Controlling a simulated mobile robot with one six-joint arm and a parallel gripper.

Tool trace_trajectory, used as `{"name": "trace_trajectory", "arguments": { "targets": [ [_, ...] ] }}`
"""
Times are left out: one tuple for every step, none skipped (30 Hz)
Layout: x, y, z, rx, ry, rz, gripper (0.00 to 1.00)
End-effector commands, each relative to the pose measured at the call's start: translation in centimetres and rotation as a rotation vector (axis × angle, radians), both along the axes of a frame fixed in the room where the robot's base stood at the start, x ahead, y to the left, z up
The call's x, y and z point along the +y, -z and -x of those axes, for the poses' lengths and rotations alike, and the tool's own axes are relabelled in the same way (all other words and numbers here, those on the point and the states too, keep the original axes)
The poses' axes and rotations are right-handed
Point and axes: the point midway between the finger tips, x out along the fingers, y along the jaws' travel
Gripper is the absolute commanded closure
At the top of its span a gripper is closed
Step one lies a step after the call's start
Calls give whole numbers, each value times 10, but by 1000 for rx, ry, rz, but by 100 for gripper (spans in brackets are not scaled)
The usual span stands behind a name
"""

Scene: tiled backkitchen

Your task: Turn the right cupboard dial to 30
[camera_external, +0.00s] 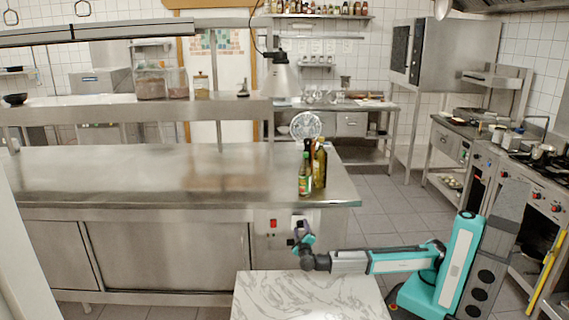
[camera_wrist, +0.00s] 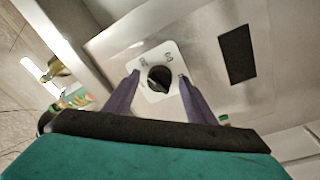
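The dial (camera_wrist: 158,79) is a round black knob on a white square plate (camera_wrist: 146,91), set in the metal cupboard front. Small marks are printed on the plate, too blurred to read surely, and I cannot tell the knob's exact setting. My gripper (camera_wrist: 159,77) is open, with its two purple fingers on either side of the plate in the wrist view. The knob lies between the fingertips; I cannot tell whether they touch it. In the external view my gripper (camera_external: 301,234) is at the right end of the cupboard (camera_external: 168,255), covering most of the dial.
A red switch (camera_external: 273,224) sits left of the dial. A dark rectangle (camera_wrist: 238,54) shows beside the dial in the wrist view. Bottles (camera_external: 319,168) stand on the counter above. A marble-topped table (camera_external: 305,298) lies below my arm.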

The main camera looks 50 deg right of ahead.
Motion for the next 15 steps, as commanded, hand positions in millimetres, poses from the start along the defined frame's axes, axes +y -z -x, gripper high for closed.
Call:
{"name": "trace_trajectory", "arguments": {
  "targets": [
    [0, 0, 0, 0, 0, 0, 50],
    [0, 0, 0, 0, -1, 0, 50],
    [0, 0, 0, 0, -1, 0, 50],
    [0, 0, 0, 0, -1, 0, 50],
    [0, 0, 0, 0, -1, 0, 50],
    [0, 0, 0, 0, -1, 0, 50],
    [0, -1, 0, 0, -1, 0, 50],
    [1, 0, 0, 0, -1, 0, 50],
    [1, -1, 1, 0, -1, 0, 50],
    [2, -1, 2, 0, -1, 0, 50],
    [3, -1, 3, -1, -2, 1, 50],
    [5, 0, 4, 0, -2, 0, 50],
    [6, 0, 6, 0, -3, 1, 50],
    [8, 0, 8, 0, -3, 1, 50],
    [11, 0, 11, 0, -3, 1, 50]
  ]
}}
